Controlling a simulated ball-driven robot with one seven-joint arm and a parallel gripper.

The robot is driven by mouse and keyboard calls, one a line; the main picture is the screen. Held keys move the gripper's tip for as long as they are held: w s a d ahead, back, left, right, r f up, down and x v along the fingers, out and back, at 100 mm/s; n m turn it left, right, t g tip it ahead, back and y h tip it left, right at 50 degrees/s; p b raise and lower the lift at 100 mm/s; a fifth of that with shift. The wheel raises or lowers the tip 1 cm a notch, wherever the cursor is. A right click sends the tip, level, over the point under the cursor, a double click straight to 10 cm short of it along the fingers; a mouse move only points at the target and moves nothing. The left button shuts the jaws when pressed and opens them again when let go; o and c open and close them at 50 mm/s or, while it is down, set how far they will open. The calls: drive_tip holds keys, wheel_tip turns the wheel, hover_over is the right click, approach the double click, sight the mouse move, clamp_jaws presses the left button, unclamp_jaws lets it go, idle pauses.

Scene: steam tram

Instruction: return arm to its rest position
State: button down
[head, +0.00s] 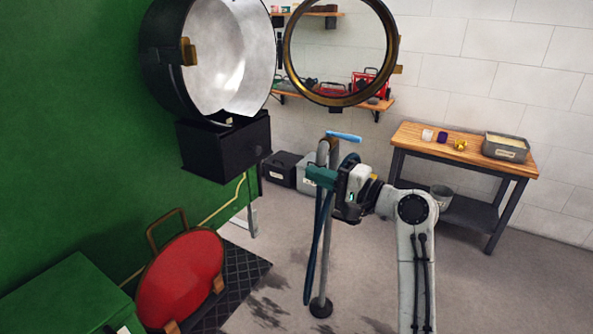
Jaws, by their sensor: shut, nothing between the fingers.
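My arm (413,255) rises from the lower right and bends left at its elbow joint. My gripper (318,177) is at its end, in the middle of the view, with teal fingers pointing left. It is shut with nothing held. The fingers overlap a grey upright stand (326,250) in the picture; I cannot tell whether they touch it. A dark blue hose (311,260) hangs along the stand, and a light-blue piece (344,137) shows at its top.
A black headlamp (165,50) with its round glass door (396,40) swung open juts from the green tram side (70,130). A red disc (182,275) leans at lower left. A workbench (465,153) stands right, behind my arm. Floor (510,300) at lower right is clear.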

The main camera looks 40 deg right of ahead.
drive_tip(key=shift+s, duration=0.15)
drive_tip(key=shift+f, duration=0.1)
drive_tip(key=s+a+f+n+g+h, duration=0.1)
drive_tip(key=s+a+f+n+g, duration=0.4)
drive_tip(key=f, duration=0.7)
drive_tip(key=s+a+f+n+g+h, duration=0.15)
drive_tip(key=s+a+f+g, duration=0.45)
drive_tip(key=f, duration=0.6)
drive_tip(key=s+a+f+n+g+h, duration=0.1)
drive_tip(key=s+f+n, duration=0.3)
drive_tip(key=s, duration=0.7)
drive_tip(key=s+a+f+n+g+h, duration=0.1)
drive_tip(key=s+f+n+g, duration=0.2)
drive_tip(key=s, duration=0.8)
wheel_tip(320, 180, down, 2)
drive_tip(key=shift+n+g+h, duration=0.35)
drive_tip(key=shift+g, duration=0.45)
drive_tip(key=shift+d, duration=0.1)
